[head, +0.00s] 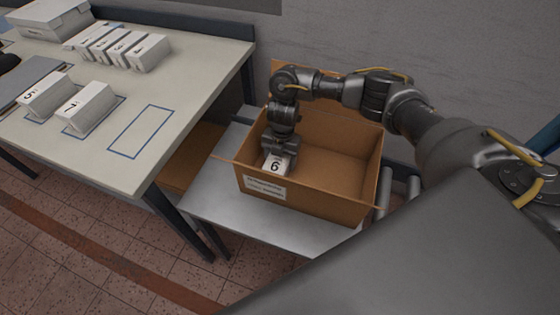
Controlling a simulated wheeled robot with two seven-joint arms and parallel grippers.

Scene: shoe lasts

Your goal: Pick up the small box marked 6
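The small white box marked 6 (276,164) is inside the open brown cardboard box (310,198), at its left end near the front wall. Its numbered face shows toward me; its lower part is hidden by the carton wall. My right gripper (281,150) reaches down into the carton from above and is right at the top of the small box. The fingertips are hidden, so I cannot tell whether they are closed on it. My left gripper is not in view.
The carton stands on a grey surface (215,198) beside rollers (384,190). On the table (110,171) at left are box 5 (47,94), box 7 (86,106), an empty blue outline (140,132), and a row of several small boxes (148,52).

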